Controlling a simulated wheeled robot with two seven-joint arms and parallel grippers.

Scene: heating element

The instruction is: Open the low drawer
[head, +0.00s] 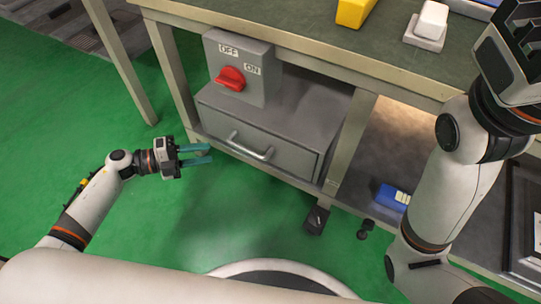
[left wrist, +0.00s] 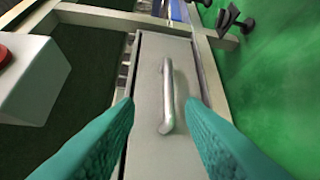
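The low drawer (head: 266,150) is a grey metal drawer under the workbench, and it looks shut. Its silver bar handle (head: 250,147) runs across the front. My left gripper (head: 210,154) is open and empty, with teal fingers pointing at the drawer from the left, short of the handle. In the left wrist view the handle (left wrist: 168,95) appears lengthwise on the drawer front (left wrist: 148,85), ahead of and between the two spread fingers (left wrist: 160,125). My right arm rises at the right; its gripper (head: 520,30) is high beside the bench, its fingertips not clearly shown.
A grey switch box (head: 240,62) with a red knob (head: 230,79) and OFF/ON labels stands above the drawer. A bench leg (head: 350,140) is right of it. A blue and white item (head: 393,196) lies on the lower shelf. Green floor before the drawer is clear.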

